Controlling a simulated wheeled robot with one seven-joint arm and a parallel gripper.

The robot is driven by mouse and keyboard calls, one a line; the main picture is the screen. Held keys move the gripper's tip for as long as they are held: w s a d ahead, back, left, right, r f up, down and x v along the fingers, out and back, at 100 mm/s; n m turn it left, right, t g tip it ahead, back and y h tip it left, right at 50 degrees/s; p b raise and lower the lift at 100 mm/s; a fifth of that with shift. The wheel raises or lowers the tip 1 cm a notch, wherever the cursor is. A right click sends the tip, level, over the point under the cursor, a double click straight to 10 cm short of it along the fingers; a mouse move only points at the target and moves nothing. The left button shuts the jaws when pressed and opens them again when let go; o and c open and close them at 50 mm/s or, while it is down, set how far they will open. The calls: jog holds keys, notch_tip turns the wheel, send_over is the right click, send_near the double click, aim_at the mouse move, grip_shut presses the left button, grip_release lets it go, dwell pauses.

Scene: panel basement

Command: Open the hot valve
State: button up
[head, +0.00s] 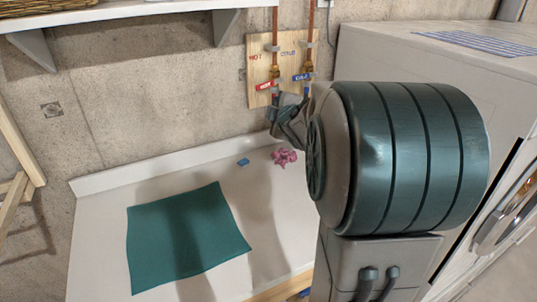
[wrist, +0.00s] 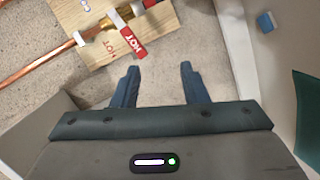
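The hot valve's red lever (head: 265,86) is on a wooden board on the wall, on the left copper pipe. It points left, roughly crosswise to the pipe. The wrist view shows the red lever (wrist: 133,43) marked HOT, beyond my fingertips and slightly left of the gap. The cold valve's blue lever (head: 302,77) is just to its right. My gripper (wrist: 158,68) is open and empty, its two fingers apart and not visibly touching the lever. In the head view my gripper (head: 280,117) is below the board, partly hidden by my arm.
The wooden board (head: 259,66) carries both pipes. Below is a white countertop (head: 100,211) with a teal cloth (head: 185,235), a pink crumpled cloth (head: 284,157) and a small blue block (head: 243,162). A white appliance (head: 400,55) stands right; a shelf (head: 100,12) is upper left.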

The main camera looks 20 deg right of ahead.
jog(key=s+a+f+m+g, duration=0.5)
jog(key=s+a+m, duration=0.2)
jog(key=s, duration=0.3)
jog(key=shift+s+f, duration=0.3)
jog(key=shift+f, duration=0.1)
